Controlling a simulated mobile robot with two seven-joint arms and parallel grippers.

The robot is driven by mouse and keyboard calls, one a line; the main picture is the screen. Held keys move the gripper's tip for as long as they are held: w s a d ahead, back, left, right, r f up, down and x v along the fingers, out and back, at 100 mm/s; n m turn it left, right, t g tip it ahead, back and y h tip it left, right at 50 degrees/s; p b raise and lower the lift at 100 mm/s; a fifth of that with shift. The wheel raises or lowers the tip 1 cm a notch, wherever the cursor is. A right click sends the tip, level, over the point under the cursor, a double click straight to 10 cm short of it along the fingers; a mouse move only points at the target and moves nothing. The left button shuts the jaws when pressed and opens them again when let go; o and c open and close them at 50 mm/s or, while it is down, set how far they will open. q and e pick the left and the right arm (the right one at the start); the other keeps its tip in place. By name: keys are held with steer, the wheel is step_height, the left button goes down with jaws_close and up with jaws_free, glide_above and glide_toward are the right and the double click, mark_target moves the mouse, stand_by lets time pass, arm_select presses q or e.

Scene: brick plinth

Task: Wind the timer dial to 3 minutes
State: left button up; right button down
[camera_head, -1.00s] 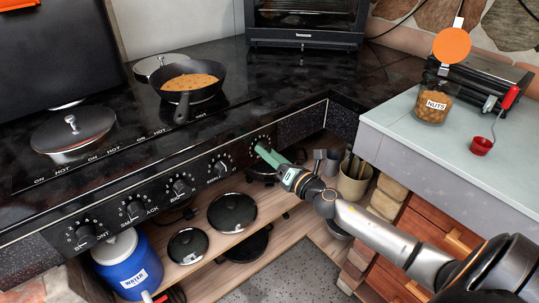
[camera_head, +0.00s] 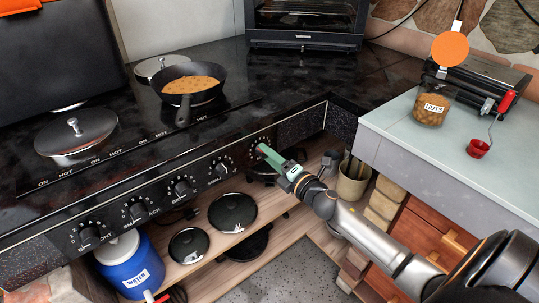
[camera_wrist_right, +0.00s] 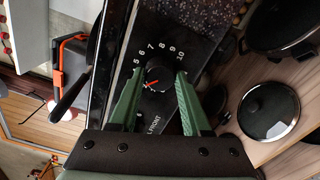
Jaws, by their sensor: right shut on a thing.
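The timer dial (camera_head: 259,143) is the rightmost control on the black stove front. In the right wrist view the dial (camera_wrist_right: 158,76) is a dark round knob with a red pointer mark, ringed by white numbers; 5 to 10 are readable. The red mark lies toward the lower left, and the number it meets is hidden or too small to read. My right gripper (camera_head: 263,150) reaches the dial, and its green fingers (camera_wrist_right: 158,82) are shut on the knob from both sides. The fingers hide part of the lower scale. My left gripper is not in view.
More knobs (camera_head: 183,187) line the stove front to the left. A pan (camera_head: 183,114) sits on the hob. A utensil pot (camera_head: 353,184) stands under the counter (camera_head: 390,124), right of the gripper.

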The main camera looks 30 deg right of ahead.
stand_by(0.4)
steer(key=shift+c, duration=1.8)
jaws_free()
steer(key=shift+s, duration=0.1)
steer(key=s+d, duration=0.1)
steer(key=s, duration=1.1)
steer(key=shift+s, duration=0.15)
